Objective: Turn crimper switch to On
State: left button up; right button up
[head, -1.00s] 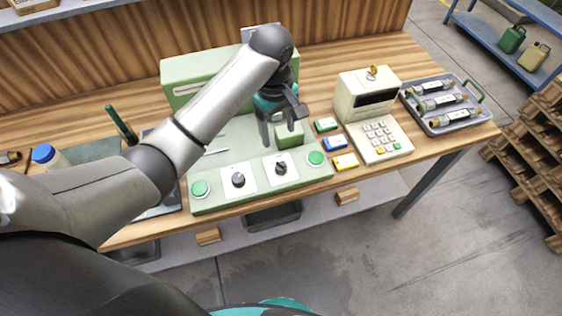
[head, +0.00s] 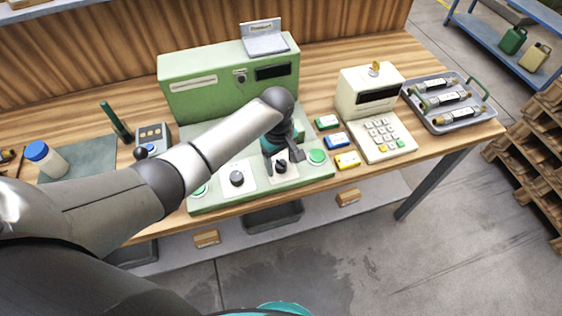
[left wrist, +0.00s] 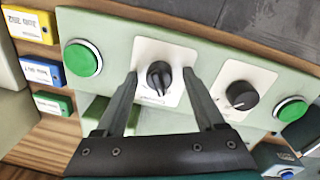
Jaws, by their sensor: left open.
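The green machine (head: 190,100) has a front panel with two black rotary knobs on white plates and a green button near each end. My left gripper (head: 283,161) is open, pointing down over the right knob (head: 280,168). In the left wrist view this knob (left wrist: 158,78) shows between the fingertips of my gripper (left wrist: 159,85), its ridge roughly upright in that picture. I cannot tell whether the fingers touch it. The left knob (head: 237,179) also shows in the left wrist view (left wrist: 240,95). The plate lettering is too small to read. My right gripper is out of view.
Green, blue and yellow blocks (head: 337,141) lie right of the panel, beside a cream keypad device (head: 361,104). A grey tray (head: 433,123) holds several cylinders. The right green button (head: 317,157) sits close to my gripper. A white bottle (head: 47,160) stands left.

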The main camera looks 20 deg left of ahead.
pick_arm(q)
jog(key=shift+c, duration=0.3)
grip_shut()
dwell(0.3)
